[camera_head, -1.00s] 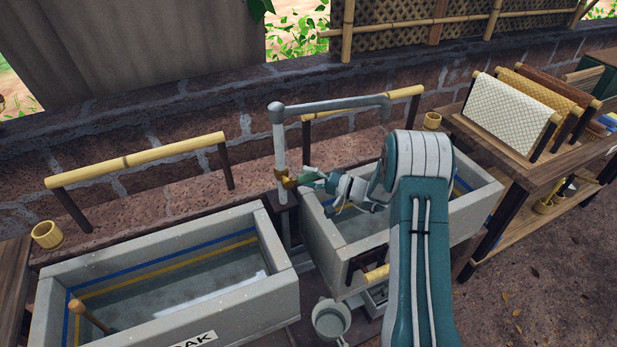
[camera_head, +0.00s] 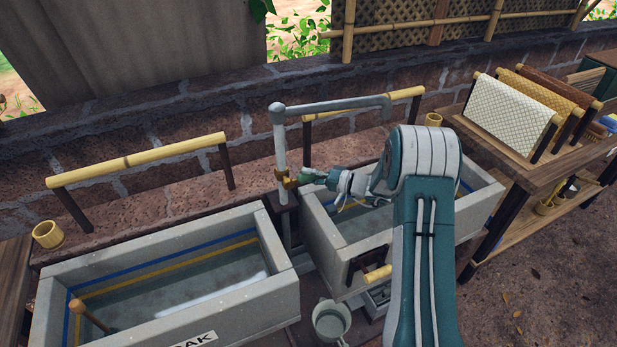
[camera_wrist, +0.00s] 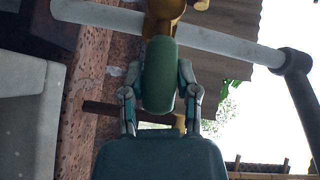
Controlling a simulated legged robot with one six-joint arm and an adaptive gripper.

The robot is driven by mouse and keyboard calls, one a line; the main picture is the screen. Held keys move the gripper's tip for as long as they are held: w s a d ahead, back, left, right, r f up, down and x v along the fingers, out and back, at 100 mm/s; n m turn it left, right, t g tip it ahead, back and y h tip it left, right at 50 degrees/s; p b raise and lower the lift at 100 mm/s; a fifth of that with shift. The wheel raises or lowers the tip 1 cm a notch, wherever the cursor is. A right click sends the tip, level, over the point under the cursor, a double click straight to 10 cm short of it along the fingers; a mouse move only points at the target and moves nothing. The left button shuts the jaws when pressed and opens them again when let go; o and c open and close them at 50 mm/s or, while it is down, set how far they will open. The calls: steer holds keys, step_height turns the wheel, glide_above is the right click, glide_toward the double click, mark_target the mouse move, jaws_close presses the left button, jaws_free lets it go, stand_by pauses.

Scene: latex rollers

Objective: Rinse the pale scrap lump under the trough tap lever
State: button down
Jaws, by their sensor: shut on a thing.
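The tap has a grey upright pipe (camera_head: 279,140), a long arm reaching right over the right trough (camera_head: 340,289), and a brass valve (camera_head: 287,178). Its green lever (camera_wrist: 159,75) is a rounded handle below the brass body in the wrist view. My gripper (camera_wrist: 160,90) is shut on this lever, one finger on each side. In the head view my gripper (camera_head: 318,178) is at the valve's right, above the trough's left end. I cannot make out the pale scrap lump; my arm hides part of the right trough. No running water shows at the spout (camera_head: 386,108).
A left trough (camera_head: 235,304) holds liquid and a wooden-handled tool (camera_head: 90,316). A bucket (camera_head: 331,320) stands in front between the troughs. Bamboo rails (camera_head: 140,160) and a brick wall are behind. A wooden table (camera_head: 500,150) with draped sheets is at right.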

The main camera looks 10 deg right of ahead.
steer(key=shift+r+n+g+h, duration=0.3)
steer(key=shift+r+n+h, duration=0.45)
steer(key=shift+n+h, duration=0.05)
steer(key=shift+s+a+r+n+h, duration=0.1)
steer(key=shift+a+r+n+h, duration=0.3)
steer(key=shift+r+n+h, duration=0.45)
steer(key=shift+s+a+r+n+g+h, duration=0.1)
steer(key=shift+a+r+n+g+h, duration=0.25)
steer(key=shift+h, duration=0.5)
steer(key=shift+s+a+r+n+g+h, duration=0.1)
steer(key=shift+a+r+n+h, duration=0.1)
steer(key=shift+a+n+h, duration=0.45)
steer(key=shift+d+h, duration=0.2)
steer(key=shift+h, duration=0.05)
steer(key=shift+c, duration=1.7)
jaws_free()
steer(key=shift+r, duration=0.1)
